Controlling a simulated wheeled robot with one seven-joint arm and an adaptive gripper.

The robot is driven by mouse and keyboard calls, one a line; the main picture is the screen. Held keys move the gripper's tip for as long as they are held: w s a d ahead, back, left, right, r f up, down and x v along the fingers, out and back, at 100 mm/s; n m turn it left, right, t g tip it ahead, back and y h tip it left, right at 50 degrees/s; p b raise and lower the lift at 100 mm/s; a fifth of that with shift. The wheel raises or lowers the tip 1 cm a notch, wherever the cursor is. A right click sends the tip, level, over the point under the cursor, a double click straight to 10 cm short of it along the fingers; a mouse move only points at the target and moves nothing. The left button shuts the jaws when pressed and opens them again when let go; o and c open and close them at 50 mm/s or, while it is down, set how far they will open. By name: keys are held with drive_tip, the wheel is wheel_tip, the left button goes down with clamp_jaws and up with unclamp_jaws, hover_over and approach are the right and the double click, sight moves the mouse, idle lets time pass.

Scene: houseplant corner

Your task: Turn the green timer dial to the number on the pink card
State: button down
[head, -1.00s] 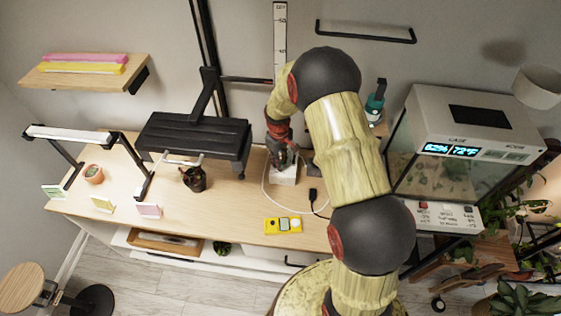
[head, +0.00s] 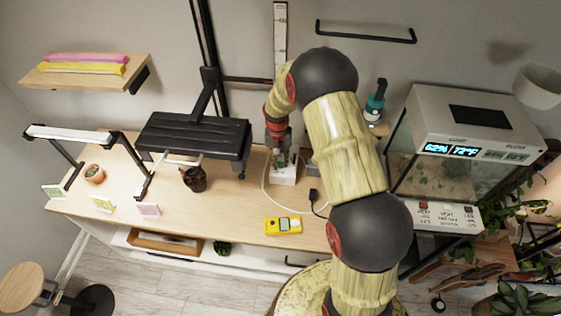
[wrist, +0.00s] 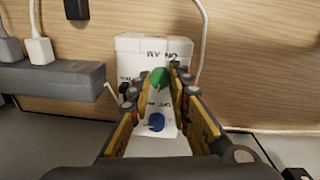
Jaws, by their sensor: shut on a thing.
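The white timer box (head: 284,176) stands at the back of the wooden bench, below my arm; it also shows in the wrist view (wrist: 140,45). Its green dial (wrist: 159,77) is between my fingertips. My gripper (wrist: 158,82) is shut on the green dial, one finger on each side; in the head view my gripper (head: 281,157) reaches down over the box. A blue dial (wrist: 156,122) sits on the same box, nearer my palm. The fingers hide part of the box face and its markings. The pink card (head: 148,211) stands at the bench's front left; its number is too small to read.
A yellow device (head: 283,225) lies near the front edge.

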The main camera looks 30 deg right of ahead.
sight(279, 162)
drive_tip(key=m, duration=0.4)
drive_tip(key=shift+m, duration=0.3)
drive_tip(key=shift+w+m, duration=0.1)
drive_tip(key=shift+m, duration=1.5)
drive_tip(key=c, duration=1.6)
unclamp_jaws()
drive_tip(key=shift+c, duration=0.2)
wheel_tip(279, 162, up, 12)
drive_tip(key=shift+w, duration=0.25)
drive_tip(key=shift+a, duration=0.1)
